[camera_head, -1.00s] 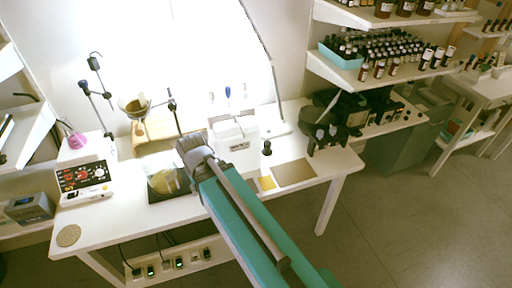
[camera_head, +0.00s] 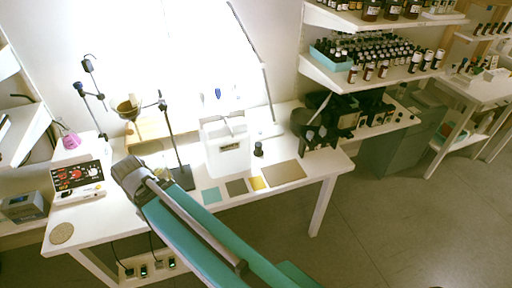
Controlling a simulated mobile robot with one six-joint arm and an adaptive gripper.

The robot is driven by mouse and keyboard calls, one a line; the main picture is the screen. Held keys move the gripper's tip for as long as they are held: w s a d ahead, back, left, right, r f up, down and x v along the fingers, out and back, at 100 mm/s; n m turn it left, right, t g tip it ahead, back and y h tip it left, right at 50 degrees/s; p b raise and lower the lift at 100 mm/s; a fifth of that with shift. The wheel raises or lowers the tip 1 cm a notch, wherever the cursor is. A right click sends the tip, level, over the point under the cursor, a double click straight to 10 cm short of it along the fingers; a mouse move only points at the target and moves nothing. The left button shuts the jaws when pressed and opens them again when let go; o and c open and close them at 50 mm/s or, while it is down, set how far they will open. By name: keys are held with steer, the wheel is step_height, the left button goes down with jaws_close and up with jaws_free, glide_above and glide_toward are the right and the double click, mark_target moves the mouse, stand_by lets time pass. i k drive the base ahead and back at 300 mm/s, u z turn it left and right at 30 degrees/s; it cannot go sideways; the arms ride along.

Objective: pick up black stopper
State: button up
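A small black object (camera_head: 258,149), which looks like the black stopper, stands upright on the white table just right of the white box-shaped device. It is small, so its details are unclear. My arm reaches in from the bottom right, and its grey joint (camera_head: 130,172) is over the left part of the table, well to the left of the black object. My gripper and its fingertips do not show; they are out of sight beyond the arm.
The white device (camera_head: 228,158) stands beside the black object. Flat coloured mats, including a large tan one (camera_head: 285,173), lie along the front edge. A stand with a funnel (camera_head: 128,108) and a control box (camera_head: 78,180) are at left. Black equipment (camera_head: 318,132) is at right.

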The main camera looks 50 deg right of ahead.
mark_target(258, 145)
steer(key=k, duration=1.4)
steer(key=z, duration=0.95)
steer(key=i, duration=1)
steer(key=z, duration=0.1)
